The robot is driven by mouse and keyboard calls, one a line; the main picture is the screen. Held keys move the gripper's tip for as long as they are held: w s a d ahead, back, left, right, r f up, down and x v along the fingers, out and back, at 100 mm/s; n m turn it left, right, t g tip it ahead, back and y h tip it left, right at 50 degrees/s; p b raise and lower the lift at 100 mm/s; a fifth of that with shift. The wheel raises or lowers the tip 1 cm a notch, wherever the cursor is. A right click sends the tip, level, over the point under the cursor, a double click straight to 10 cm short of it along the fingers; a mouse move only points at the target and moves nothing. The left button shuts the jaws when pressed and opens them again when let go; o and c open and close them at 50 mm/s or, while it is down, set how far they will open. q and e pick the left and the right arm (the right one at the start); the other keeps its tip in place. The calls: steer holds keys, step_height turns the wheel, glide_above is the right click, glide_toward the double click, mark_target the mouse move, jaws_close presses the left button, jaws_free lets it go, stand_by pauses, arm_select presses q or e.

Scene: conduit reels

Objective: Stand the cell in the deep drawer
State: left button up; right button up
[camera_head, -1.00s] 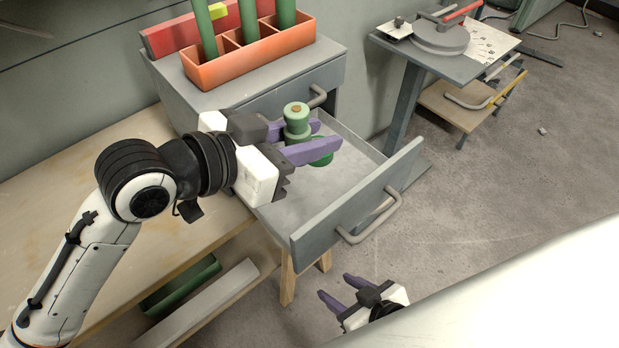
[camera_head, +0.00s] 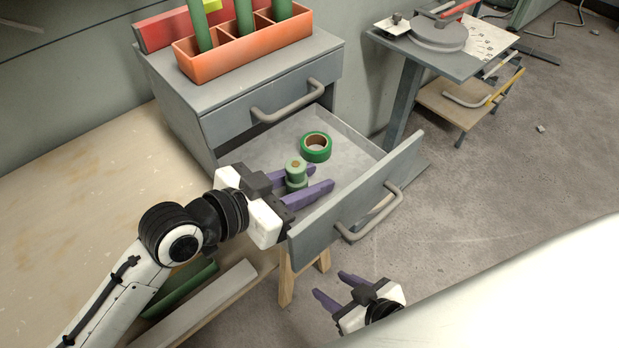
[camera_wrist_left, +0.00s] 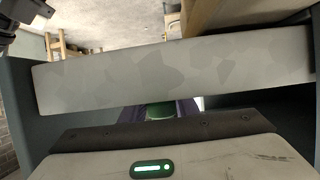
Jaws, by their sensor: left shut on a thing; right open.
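The cell is a pale green cylinder (camera_head: 296,168) with a brownish centre on its top; it looks upright. My left gripper (camera_head: 322,178) is shut on it, one purple finger on each side. It is inside the open deep drawer (camera_head: 345,206), near the front left. Whether the cell's bottom touches the drawer floor is hidden. In the left wrist view only a dark green bit of it (camera_wrist_left: 160,109) shows between the fingers. My right gripper (camera_head: 331,284) is open and empty, low in front of the drawer.
A green tape ring (camera_head: 316,147) lies on the drawer floor behind the cell. The closed upper drawer (camera_head: 245,113) is above. An orange tray (camera_head: 214,66) with green tubes stands on the cabinet. The drawer floor's right side is clear. A side table (camera_head: 450,63) stands at upper right.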

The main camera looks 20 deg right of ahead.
arm_select(q)
steer(key=o, duration=0.7)
steer(key=shift+f, duration=0.15)
steer(key=shift+c, duration=0.2)
steer(key=o, duration=0.4)
steer(key=shift+o, duration=0.2)
steer(key=shift+r, duration=0.2)
steer(key=shift+a, duration=0.2)
steer(key=v, duration=1.1)
steer(key=shift+s+a+r, duration=0.2)
steer(key=shift+r, duration=0.05)
